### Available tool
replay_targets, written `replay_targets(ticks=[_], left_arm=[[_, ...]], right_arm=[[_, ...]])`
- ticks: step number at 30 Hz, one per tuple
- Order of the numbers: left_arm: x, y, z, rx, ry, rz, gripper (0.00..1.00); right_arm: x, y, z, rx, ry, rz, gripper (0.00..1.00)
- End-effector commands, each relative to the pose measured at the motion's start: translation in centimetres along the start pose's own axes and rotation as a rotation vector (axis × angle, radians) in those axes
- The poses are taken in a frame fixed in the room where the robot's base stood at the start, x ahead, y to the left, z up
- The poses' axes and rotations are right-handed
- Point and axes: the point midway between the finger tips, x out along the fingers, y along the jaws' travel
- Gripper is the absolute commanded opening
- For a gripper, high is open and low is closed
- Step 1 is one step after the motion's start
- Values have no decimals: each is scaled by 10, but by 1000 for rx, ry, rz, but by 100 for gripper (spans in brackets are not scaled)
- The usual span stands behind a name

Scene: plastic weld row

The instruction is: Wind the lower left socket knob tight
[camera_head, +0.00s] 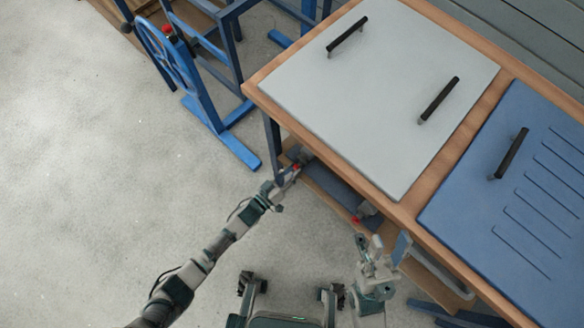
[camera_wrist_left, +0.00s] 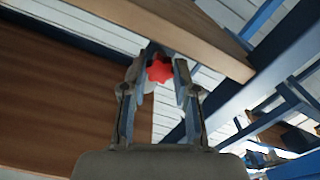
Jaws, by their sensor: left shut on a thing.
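The red star-shaped lower left socket knob (camera_wrist_left: 159,68) sits between the fingers of my left gripper (camera_wrist_left: 160,82) in the left wrist view. The fingers are shut on it, one at each side. In the head view the same red knob (camera_head: 296,167) is a small spot at the tip of my left gripper (camera_head: 287,175), beside the bench's left corner, below the top. A second red knob (camera_head: 355,219) shows further right under the bench edge. My right gripper (camera_head: 370,246) is below that knob, clear of it; whether its fingers are apart is unclear.
The wood-edged bench (camera_head: 420,207) carries a pale panel (camera_head: 380,90) and a blue panel (camera_head: 470,190) with black handles. A lower shelf (camera_head: 335,195) lies under its edge. A blue frame with a handwheel (camera_head: 165,50) stands at the upper left. The floor on the left is clear.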

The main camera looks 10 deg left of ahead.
Motion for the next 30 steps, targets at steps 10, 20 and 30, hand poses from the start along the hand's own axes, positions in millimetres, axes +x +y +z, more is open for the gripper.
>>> replay_targets(ticks=[10, 20, 30], left_arm=[[-2, -2, 4, -76, -7, -5, 0], [-3, -3, 4, -78, -8, -6, 0], [-2, -2, 3, -77, -6, -5, 55]], right_arm=[[1, 0, -4, 0, 7, 0, 40], [2, -1, -5, 1, 9, -1, 40], [2, -1, -5, 3, 8, -1, 40]])
